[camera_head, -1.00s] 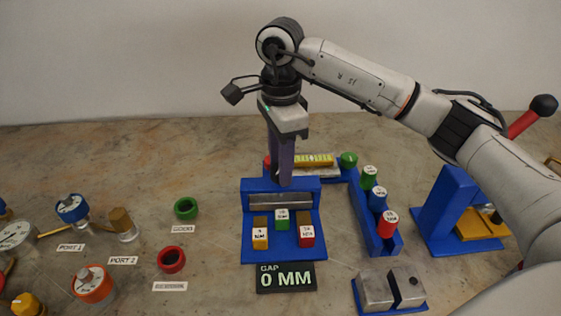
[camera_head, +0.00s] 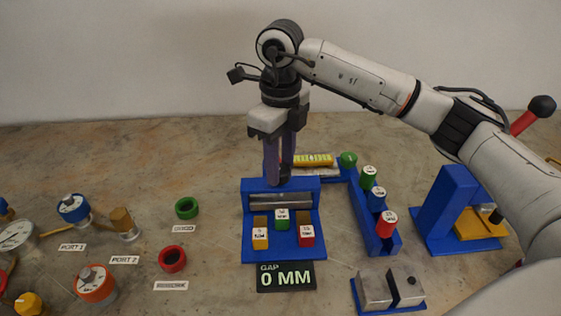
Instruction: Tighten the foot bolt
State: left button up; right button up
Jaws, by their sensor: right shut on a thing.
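My right gripper (camera_head: 279,180) points straight down at the rear wall of a blue fixture (camera_head: 308,192). It is shut, with its fingertips at the top of that wall. The foot bolt itself is hidden by the fingers; the grip and its place fit the bolt head, but I cannot see it clearly. A grey bar lies across the fixture, with labelled yellow, green and red blocks in front of it. The gap display (camera_head: 287,277) reads 0 MM. My left gripper is not in view.
A blue rack (camera_head: 383,245) with green, blue and red capped pieces stands right of the fixture. A grey metal block (camera_head: 375,290) is at front right, a blue and yellow stand (camera_head: 448,215) beyond. Green (camera_head: 186,208) and red (camera_head: 172,260) rings and gauges lie left.

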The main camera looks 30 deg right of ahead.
jog(key=m, duration=0.5)
jog(key=shift+r+m, duration=0.1)
jog(key=shift+m, duration=0.2)
jog(key=m+p, duration=0.1)
jog(key=m, duration=0.3)
jog(key=shift+m, duration=0.3)
jog(key=m+p, duration=0.1)
jog(key=m, duration=0.4)
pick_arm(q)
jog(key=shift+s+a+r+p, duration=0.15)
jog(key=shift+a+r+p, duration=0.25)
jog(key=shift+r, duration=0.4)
pick_arm(e)
jog(key=shift+w+m, duration=0.1)
jog(key=shift+m, duration=2.1)
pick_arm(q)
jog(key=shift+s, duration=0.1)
pick_arm(e)
jog(key=o, duration=1.1)
jog(key=shift+c, duration=0.2)
